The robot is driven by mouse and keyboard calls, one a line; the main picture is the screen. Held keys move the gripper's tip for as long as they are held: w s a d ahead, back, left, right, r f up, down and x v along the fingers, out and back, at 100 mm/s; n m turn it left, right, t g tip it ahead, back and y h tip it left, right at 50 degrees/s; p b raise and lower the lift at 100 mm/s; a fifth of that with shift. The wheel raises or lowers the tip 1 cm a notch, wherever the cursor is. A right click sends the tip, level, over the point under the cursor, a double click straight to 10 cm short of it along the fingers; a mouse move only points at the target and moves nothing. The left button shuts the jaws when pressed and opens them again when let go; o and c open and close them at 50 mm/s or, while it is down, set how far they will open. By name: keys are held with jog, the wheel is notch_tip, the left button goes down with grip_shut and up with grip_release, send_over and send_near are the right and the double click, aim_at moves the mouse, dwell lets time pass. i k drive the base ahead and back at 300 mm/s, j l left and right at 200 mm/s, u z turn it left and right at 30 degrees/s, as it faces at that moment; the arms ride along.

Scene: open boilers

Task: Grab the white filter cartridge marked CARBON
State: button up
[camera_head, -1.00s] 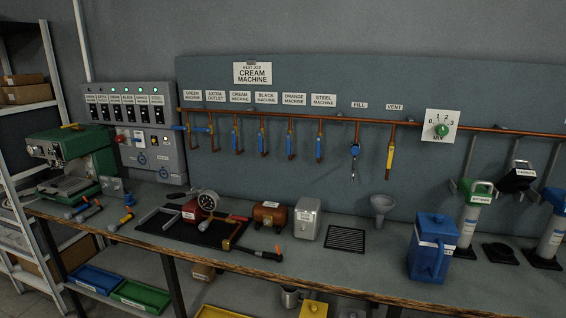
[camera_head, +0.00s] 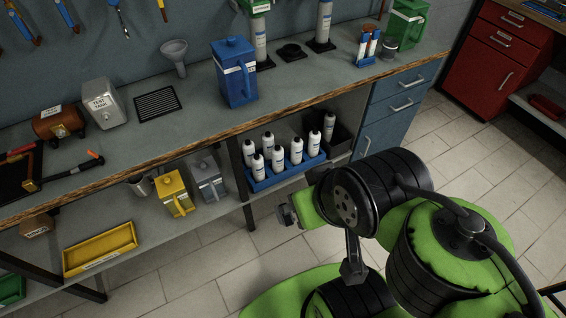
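Another white cylinder (camera_head: 329,126) stands in a black bin (camera_head: 343,135) to the right. Two clear-and-white upright canisters, one under a green head (camera_head: 258,38) and one beside it (camera_head: 323,22), stand on the bench. The labels are too small to read, so I cannot tell which is marked CARBON. My gripper (camera_head: 287,212) is in front of the shelf, apart from the cylinders; its fingers are not clear.
The wooden bench edge (camera_head: 180,148) overhangs the shelf. A blue jug (camera_head: 234,72), a grey funnel (camera_head: 174,56) and a small blue rack (camera_head: 368,48) stand on the bench. Yellow (camera_head: 173,194) and grey (camera_head: 207,178) jugs sit left of the tray. Tiled floor (camera_head: 432,142) is clear at right.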

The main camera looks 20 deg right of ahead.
aim_at(257, 160)
jog(key=z, duration=0.15)
jog(key=i+u, duration=0.45)
jog(key=i+l+u, duration=0.2)
jog(key=i+u, duration=0.25)
jog(key=i, duration=0.2)
